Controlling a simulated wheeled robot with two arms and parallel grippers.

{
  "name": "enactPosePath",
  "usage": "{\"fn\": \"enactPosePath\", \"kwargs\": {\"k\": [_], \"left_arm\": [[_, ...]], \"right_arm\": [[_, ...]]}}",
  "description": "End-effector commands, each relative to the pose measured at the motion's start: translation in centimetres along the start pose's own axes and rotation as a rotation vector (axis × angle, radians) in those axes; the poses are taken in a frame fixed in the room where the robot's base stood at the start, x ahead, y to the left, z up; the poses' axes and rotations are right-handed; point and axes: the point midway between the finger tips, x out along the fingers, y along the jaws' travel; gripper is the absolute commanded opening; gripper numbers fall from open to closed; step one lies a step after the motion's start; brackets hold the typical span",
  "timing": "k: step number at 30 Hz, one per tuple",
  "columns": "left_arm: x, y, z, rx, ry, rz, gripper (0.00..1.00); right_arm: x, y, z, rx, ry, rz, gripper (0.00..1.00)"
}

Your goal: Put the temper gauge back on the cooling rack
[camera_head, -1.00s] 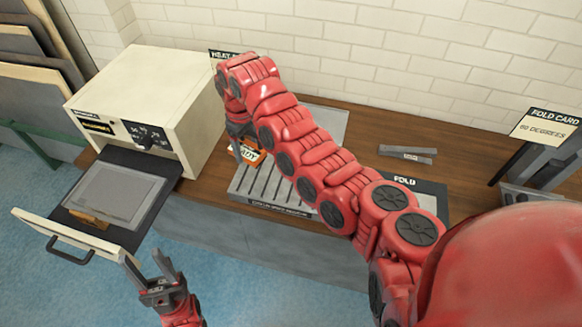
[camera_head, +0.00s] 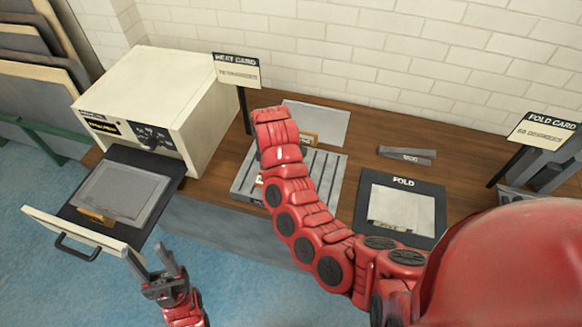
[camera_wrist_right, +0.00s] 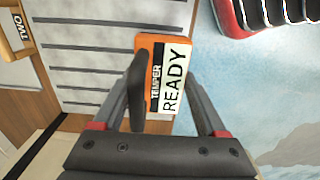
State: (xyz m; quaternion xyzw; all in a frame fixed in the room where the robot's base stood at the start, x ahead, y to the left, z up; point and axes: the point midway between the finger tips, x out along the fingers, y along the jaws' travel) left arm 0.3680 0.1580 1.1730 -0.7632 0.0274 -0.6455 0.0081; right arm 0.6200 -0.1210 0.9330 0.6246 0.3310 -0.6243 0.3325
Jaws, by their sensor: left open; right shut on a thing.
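The temper gauge (camera_wrist_right: 165,80) is an orange block with a white READY label in the right wrist view. My right gripper (camera_wrist_right: 168,95) is shut on it, one finger on each side. In the head view my right arm mostly hides the gripper and gauge; a small orange and white bit shows beside the arm. The slotted grey cooling rack (camera_head: 324,172) lies on the bench under my right arm, and its slots (camera_wrist_right: 85,45) show beside the gauge in the wrist view. I cannot tell whether gauge and rack touch. My left gripper (camera_head: 165,272) is open and empty near the drawer.
A cream oven (camera_head: 165,95) stands left with its drawer (camera_head: 150,205) pulled out, holding a grey sheet (camera_head: 118,190). Another sheet (camera_head: 325,118) lies behind the rack. The black FOLD mat (camera_head: 430,200) bears a sheet. A heat card (camera_head: 237,72) stands behind the rack.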

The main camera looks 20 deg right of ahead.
Motion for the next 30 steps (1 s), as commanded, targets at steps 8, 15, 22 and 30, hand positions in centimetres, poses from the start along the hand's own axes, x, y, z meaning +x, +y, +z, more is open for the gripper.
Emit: {"fn": "enactPosePath", "kwargs": {"k": [8, 15, 22, 30], "left_arm": [[0.3, 0.0, -0.1, 0.0, 0.0, 0.0, 0.5], [0.8, 0.0, -0.1, 0.0, 0.0, 0.0, 0.5], [1.2, -0.1, -0.2, 0.0, 0.0, 0.0, 0.5], [2.4, -0.1, -0.4, 0.0, 0.0, 0.0, 0.5]], "right_arm": [[0.1, 6.2, 2.2, 0.002, -0.003, 0.001, 0.0], [0.6, 8.3, 2.8, -0.001, -0.001, 0.0, 0.0], [1.2, 8.6, 2.9, 0.0, 0.0, -0.002, 0.0], [3.7, 8.6, 2.9, -0.001, -0.003, -0.001, 0.0]]}}
